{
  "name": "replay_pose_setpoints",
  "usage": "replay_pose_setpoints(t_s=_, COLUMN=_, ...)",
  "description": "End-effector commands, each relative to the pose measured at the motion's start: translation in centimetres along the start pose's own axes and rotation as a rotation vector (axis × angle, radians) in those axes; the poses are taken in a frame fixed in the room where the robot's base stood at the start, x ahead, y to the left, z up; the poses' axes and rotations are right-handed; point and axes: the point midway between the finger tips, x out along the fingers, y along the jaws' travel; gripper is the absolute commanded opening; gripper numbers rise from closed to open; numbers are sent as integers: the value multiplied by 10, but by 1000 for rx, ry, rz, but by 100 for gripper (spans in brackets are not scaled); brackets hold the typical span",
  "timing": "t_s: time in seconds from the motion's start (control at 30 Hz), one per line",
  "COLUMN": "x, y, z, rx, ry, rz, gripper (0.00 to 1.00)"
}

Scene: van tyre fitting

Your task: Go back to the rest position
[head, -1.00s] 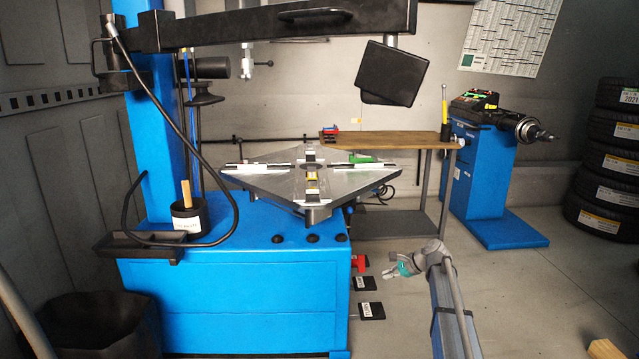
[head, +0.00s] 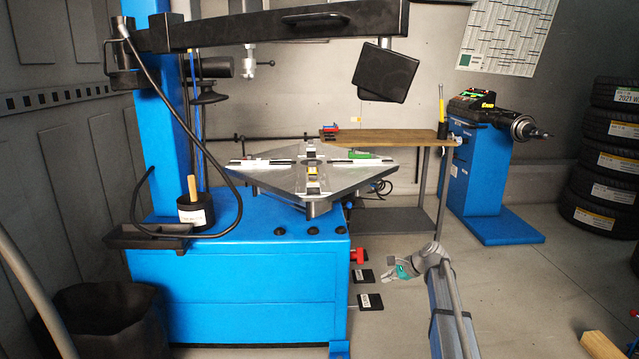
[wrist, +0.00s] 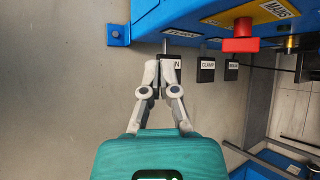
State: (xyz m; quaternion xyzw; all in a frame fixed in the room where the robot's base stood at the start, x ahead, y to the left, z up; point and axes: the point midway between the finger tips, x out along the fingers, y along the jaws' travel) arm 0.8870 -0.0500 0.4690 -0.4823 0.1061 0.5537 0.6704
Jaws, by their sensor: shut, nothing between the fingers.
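My gripper (head: 388,273) shows in the head view at the lower middle right, just right of the blue tyre changer's foot pedals. My arm is folded behind it. In the wrist view my gripper (wrist: 157,65) has its fingertips together with nothing between them. The fingers point towards the pedals below the blue cabinet. The pedal nearest the fingertips (wrist: 176,62) is partly hidden behind them. I cannot tell the gap between the fingertips and that pedal.
The blue tyre changer (head: 240,300) stands at left with its metal turntable (head: 270,180). Its pedals (head: 370,301) stick out over the floor. A red knob (wrist: 241,38) is on its cabinet. A workbench (head: 395,135), a wheel balancer (head: 480,190) and stacked tyres (head: 605,160) stand behind. The floor (head: 520,290) at right is mostly clear.

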Motion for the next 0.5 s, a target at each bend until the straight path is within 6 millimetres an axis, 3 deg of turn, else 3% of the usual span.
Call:
replay_pose_setpoints(t_s=0.33, x=4, y=46, z=27, rx=-161, ry=46, rz=94, gripper=0)
replay_pose_setpoints(t_s=0.5, x=5, y=83, z=47, rx=-296, ry=78, rz=178, gripper=0)
